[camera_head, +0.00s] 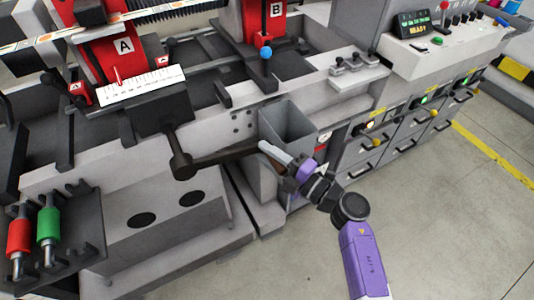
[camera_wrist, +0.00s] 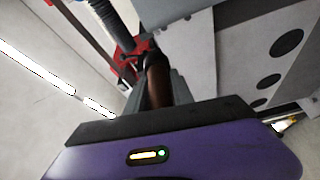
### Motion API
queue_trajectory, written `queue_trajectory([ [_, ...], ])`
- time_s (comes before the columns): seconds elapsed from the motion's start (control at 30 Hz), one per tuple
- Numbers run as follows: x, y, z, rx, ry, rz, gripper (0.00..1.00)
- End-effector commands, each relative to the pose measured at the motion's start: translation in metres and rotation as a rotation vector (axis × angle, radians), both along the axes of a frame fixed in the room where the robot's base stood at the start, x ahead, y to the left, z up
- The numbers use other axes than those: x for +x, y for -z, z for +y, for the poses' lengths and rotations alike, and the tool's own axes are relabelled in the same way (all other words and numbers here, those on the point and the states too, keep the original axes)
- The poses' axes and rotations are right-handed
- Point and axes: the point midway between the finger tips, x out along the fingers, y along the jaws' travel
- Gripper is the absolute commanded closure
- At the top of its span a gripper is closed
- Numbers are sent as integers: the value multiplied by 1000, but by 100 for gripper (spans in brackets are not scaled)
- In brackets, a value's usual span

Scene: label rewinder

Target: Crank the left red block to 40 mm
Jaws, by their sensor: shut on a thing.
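The left red block (camera_head: 122,47), marked A, stands on the machine bed at upper left. A white scale (camera_head: 150,84) lies in front of it, with a thin red pointer near its left part; the numbers are too small to read. Below the scale is a dark crank hub (camera_head: 182,166). Its crank arm (camera_head: 225,155) points to the right. My gripper (camera_head: 272,153) is at the outer end of that arm, shut on the crank handle. In the wrist view the brown handle (camera_wrist: 158,82) sits between my fingers; the fingers hide its near end.
A second red block (camera_head: 262,20), marked B, with a blue knob (camera_head: 265,52), stands to the right. An open grey bin (camera_head: 288,122) is close behind my gripper. The floor at lower right is clear.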

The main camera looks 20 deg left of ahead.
Motion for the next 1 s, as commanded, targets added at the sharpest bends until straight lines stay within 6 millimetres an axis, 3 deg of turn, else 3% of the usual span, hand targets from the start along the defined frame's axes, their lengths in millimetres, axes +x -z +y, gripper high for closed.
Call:
queue_trajectory([
  [0.13, 1, -4, 1, 4, -1, -6, 100],
  [0.17, 1, -4, 1, 4, -1, -6, 69],
  [0.27, 0, -4, 1, 4, -1, -5, 53],
  [0.63, -1, -1, -4, 2, -1, 0, 53],
  [1.0, -18, 3, -56, 3, 3, -2, 53],
])
